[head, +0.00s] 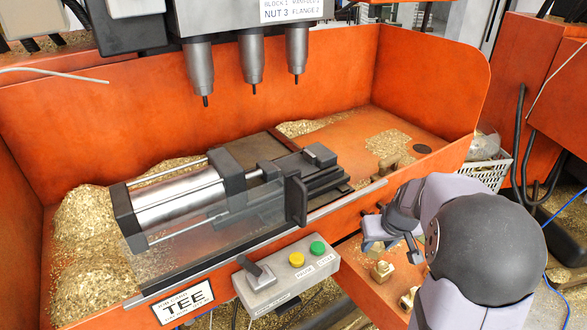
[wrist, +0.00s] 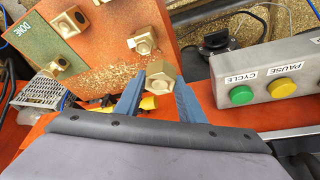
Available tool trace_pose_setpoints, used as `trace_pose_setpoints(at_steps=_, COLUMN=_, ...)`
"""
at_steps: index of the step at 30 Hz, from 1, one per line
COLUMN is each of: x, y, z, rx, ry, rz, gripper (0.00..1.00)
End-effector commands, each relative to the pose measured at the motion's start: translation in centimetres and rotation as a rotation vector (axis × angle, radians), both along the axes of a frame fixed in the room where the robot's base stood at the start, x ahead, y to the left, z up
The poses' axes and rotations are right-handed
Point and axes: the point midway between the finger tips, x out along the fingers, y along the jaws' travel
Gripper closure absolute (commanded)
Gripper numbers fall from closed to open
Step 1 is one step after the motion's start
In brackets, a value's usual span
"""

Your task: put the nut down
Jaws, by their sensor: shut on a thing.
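My gripper (wrist: 158,88) is shut on a brass nut (wrist: 160,74). The nut sits between the tips of the two blue fingers in the wrist view. Several other brass nuts rest beyond it: one nut (wrist: 143,40) on the orange shelf, and nuts (wrist: 71,20) and (wrist: 59,65) by the green area marked DONE (wrist: 40,27). In the head view my gripper (head: 393,240) is over the low orange shelf at the front right. Two brass nuts (head: 382,270) and (head: 409,298) show below and beside it. Whether the held nut touches the shelf I cannot tell.
The control box (head: 286,277) with yellow and green buttons is left of my gripper in the head view. The orange machine trough (head: 425,125) holds a clamp slide (head: 228,180) and brass chips. Loose chips lie on the shelf near the nuts.

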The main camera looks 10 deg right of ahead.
Motion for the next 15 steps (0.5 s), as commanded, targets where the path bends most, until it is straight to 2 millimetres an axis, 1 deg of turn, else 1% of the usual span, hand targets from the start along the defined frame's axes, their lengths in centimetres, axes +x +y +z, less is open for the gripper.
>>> trace_pose_setpoints(at_steps=1, x=-0.6, y=1.4, z=0.2, rx=-0.002, ry=-0.005, rz=0.012, gripper=0.99)
trace_pose_setpoints(at_steps=3, x=-1.4, y=2.7, z=0.2, rx=-0.001, ry=-0.005, rz=0.023, gripper=0.99)
trace_pose_setpoints(at_steps=6, x=-2.3, y=4.2, z=0.1, rx=-0.002, ry=-0.007, rz=0.035, gripper=0.99)
trace_pose_setpoints(at_steps=13, x=-4.2, y=6.7, z=-0.1, rx=-0.001, ry=-0.009, rz=0.059, gripper=0.99)
trace_pose_setpoints(at_steps=14, x=-4.2, y=6.8, z=0.0, rx=0.0, ry=-0.009, rz=0.061, gripper=0.99)
trace_pose_setpoints(at_steps=15, x=-3.6, y=6.5, z=0.5, rx=-0.002, ry=-0.01, rz=0.063, gripper=0.99)
